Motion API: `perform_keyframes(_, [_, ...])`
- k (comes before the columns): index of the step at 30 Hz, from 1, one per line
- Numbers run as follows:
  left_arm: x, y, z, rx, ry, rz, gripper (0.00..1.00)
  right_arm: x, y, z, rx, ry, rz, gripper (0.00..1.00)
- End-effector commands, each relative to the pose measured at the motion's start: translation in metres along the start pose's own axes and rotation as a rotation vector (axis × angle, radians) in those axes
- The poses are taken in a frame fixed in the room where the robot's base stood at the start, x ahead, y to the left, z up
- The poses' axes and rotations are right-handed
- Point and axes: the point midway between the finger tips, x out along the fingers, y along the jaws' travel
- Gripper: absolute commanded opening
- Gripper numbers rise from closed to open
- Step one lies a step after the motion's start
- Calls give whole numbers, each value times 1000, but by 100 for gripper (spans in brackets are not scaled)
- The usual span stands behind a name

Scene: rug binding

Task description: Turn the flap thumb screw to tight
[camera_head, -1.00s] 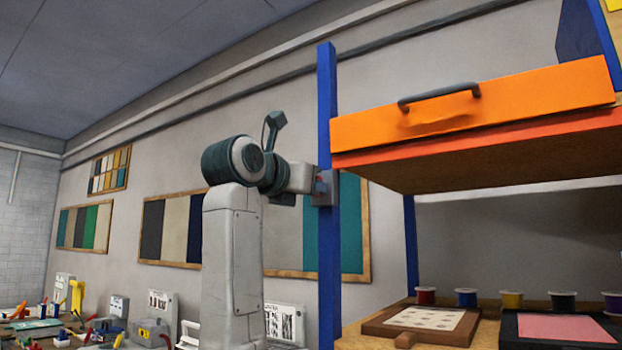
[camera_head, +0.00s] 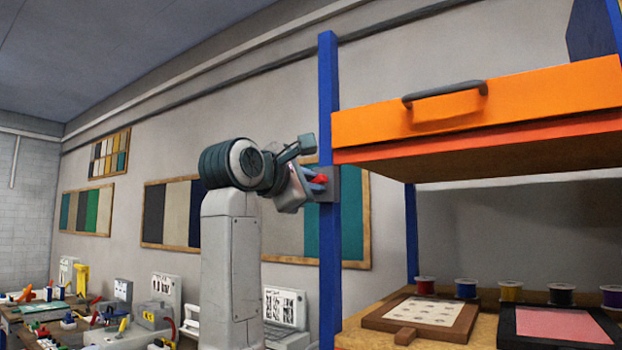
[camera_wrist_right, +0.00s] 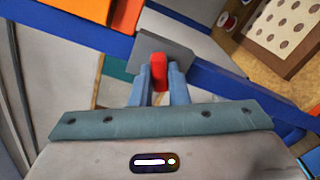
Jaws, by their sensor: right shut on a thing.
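The red thumb screw (camera_head: 319,180) sits on a grey plate (camera_head: 327,184) on the blue upright post of the shelf unit. In the right wrist view the red screw (camera_wrist_right: 159,72) stands between the two blue-grey fingers, in front of the grey plate (camera_wrist_right: 168,52). My right gripper (camera_head: 313,183) is at the post, its fingers on either side of the screw and shut on it. The gripper is tilted in the head view. The screw's far side is hidden. My left gripper is not in view.
The orange flap (camera_head: 470,105) with a dark handle (camera_head: 445,92) is right of the blue post (camera_head: 328,100). Below it, a shelf holds a framed board (camera_head: 425,318), a black frame with a pink sheet (camera_head: 555,325) and several thread spools. A cluttered bench (camera_head: 100,325) stands at the lower left.

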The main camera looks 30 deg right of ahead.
Motion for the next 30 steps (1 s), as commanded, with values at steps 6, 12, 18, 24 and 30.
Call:
perform_keyframes(6, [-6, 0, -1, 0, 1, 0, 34, 0, 1, 1, 194, -1, 0, 0])
perform_keyframes(12, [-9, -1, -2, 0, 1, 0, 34, 0, 1, 0, 339, -1, 0, 0])
perform_keyframes(18, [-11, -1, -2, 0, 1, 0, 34, 0, 1, 0, 438, -1, 0, 0])
perform_keyframes(24, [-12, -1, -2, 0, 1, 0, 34, 0, 1, 0, 489, -1, 0, 0])
perform_keyframes(30, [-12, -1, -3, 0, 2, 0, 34, 0, 1, 0, 506, -1, 0, 0])
